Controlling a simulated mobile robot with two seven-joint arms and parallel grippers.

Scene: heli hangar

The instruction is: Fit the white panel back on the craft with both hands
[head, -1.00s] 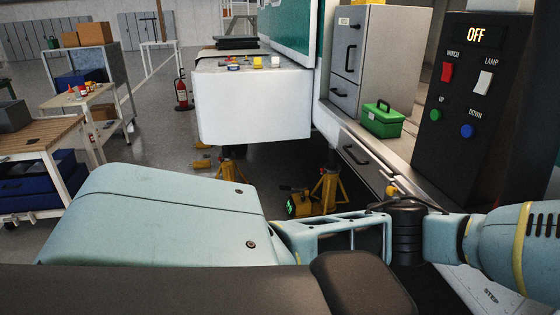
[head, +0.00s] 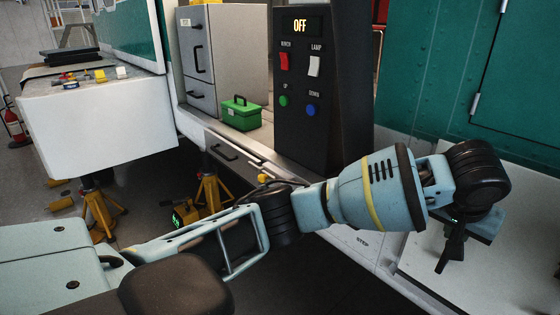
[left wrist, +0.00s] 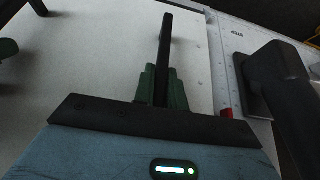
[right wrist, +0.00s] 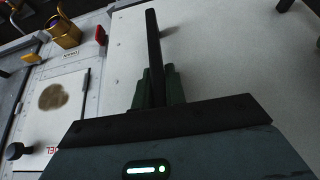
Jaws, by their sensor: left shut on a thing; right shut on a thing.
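The white panel (head: 505,285) shows at the lower right of the head view, beside the craft's white step edge (head: 362,240). My left gripper (head: 455,245) is over it, at a black handle. In the left wrist view the left gripper (left wrist: 163,90) is shut on an upright black handle (left wrist: 166,40) on the white panel (left wrist: 100,60). In the right wrist view my right gripper (right wrist: 156,88) is shut on another black handle (right wrist: 152,35) of the panel (right wrist: 225,55). The right gripper is outside the head view. I cannot tell whether the panel is seated.
A dark switch box (head: 325,130) reading OFF and a green toolbox (head: 240,113) stand on the craft's ledge. Yellow stands (head: 208,190) are below. A gold cylinder (right wrist: 63,32) and red tab (right wrist: 100,35) lie left of the panel.

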